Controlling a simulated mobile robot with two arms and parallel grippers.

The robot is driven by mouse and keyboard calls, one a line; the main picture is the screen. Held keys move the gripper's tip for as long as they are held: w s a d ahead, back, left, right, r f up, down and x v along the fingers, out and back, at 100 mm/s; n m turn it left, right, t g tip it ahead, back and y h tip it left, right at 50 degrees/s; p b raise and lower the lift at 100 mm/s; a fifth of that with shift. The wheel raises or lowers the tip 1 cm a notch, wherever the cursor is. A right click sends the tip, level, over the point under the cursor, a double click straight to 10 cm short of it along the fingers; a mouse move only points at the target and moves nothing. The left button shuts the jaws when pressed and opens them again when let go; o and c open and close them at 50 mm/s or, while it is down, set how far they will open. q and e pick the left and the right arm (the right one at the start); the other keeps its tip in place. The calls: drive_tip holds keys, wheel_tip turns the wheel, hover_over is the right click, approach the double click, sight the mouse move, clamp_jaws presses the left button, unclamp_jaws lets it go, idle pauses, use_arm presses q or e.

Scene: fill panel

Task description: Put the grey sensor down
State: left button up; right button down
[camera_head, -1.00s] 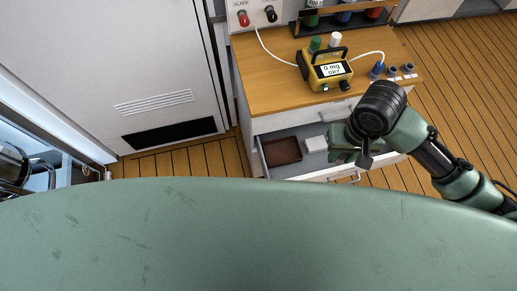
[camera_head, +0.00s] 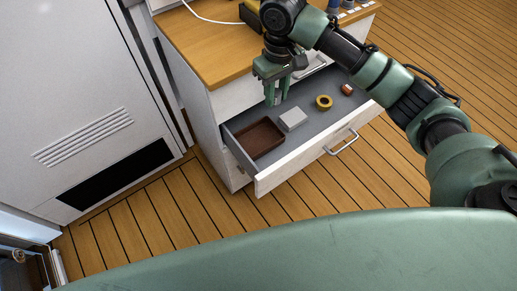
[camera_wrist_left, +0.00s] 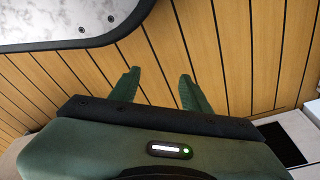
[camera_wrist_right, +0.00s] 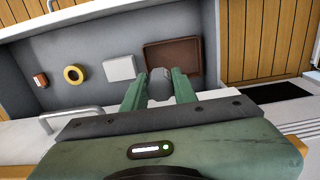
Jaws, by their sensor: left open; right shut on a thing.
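My right gripper (camera_head: 273,98) points down over the open drawer (camera_head: 297,162), near the brown tray (camera_head: 259,139). In the right wrist view, its fingers (camera_wrist_right: 160,88) are shut on a small grey rounded thing, the grey sensor (camera_wrist_right: 160,75), with the brown tray (camera_wrist_right: 172,54) behind it. The fingers mostly hide the sensor in the head view. The tray looks empty where it shows. My left gripper (camera_wrist_left: 158,78) is open and empty above the plank floor; it is not in the head view.
Beside the tray in the drawer lie a pale grey box (camera_head: 292,119), a yellow ring (camera_head: 324,102) and a small orange-brown piece (camera_head: 347,89). The drawer front has a metal handle (camera_head: 340,141). The wooden worktop (camera_head: 205,45) stands above the drawer. A vented door (camera_head: 80,110) is at left.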

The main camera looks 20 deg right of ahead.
drive_tip(key=shift+w+f, duration=0.2)
drive_tip(key=shift+f, duration=0.1)
wheel_tip(320, 180, down, 16)
drive_tip(key=b, duration=0.4)
drive_tip(key=shift+r, duration=0.15)
wheel_tip(320, 180, down, 4)
drive_tip(key=shift+r+b, duration=0.25)
drive_tip(key=shift+b, duration=0.25)
drive_tip(key=shift+f, duration=0.2)
use_arm(q)
drive_tip(key=w+r+t, duration=0.1)
drive_tip(key=w+r, duration=0.3)
drive_tip(key=r, duration=1.2)
drive_tip(key=shift+d+r, duration=0.2)
drive_tip(key=shift+w+f, duration=0.1)
use_arm(e)
drive_tip(key=c, duration=1.1)
unclamp_jaws()
use_arm(q)
drive_tip(key=shift+f, duration=0.1)
